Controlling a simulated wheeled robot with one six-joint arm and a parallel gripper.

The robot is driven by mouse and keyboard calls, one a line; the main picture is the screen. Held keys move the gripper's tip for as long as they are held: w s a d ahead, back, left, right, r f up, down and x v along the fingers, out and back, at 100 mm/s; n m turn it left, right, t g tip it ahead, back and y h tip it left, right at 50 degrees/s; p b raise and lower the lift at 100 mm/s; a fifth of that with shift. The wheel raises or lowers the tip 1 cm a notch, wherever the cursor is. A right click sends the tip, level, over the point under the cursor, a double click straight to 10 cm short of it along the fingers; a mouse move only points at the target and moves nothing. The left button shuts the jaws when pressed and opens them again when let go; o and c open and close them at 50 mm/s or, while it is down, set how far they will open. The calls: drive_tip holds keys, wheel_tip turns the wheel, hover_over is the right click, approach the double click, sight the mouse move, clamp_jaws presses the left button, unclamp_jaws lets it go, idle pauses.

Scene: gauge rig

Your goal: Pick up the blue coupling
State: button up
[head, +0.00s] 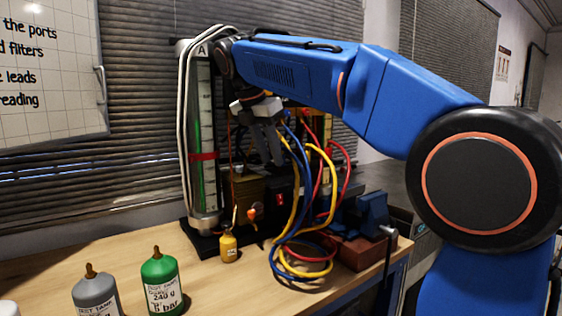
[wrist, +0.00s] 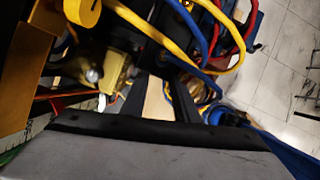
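I cannot pick out a blue coupling for certain in either view; blue hoses (head: 299,178) loop among yellow and red ones in front of the rig. My gripper (head: 270,161) hangs with its fingers pointing down, just left of the hose tops and in front of the rig. In the wrist view, two dark fingers (wrist: 161,112) stand apart with pale table surface showing between them, and nothing is held. A blue hose (wrist: 190,28) and yellow hoses (wrist: 160,35) cross close beyond the fingers there.
A glass gauge column (head: 204,140) marked A stands left of my gripper. A blue vise (head: 371,213) sits at right. The table's front middle is clear.

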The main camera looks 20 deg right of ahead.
drive_tip(key=w+d, duration=0.2)
drive_tip(key=d, duration=0.1)
drive_tip(key=shift+w+d+f, duration=0.15)
drive_tip(key=shift+d+f, duration=0.1)
drive_tip(key=shift+d, duration=0.05)
drive_tip(key=shift+f, duration=0.35)
clamp_jaws()
drive_tip(key=shift+r, duration=0.1)
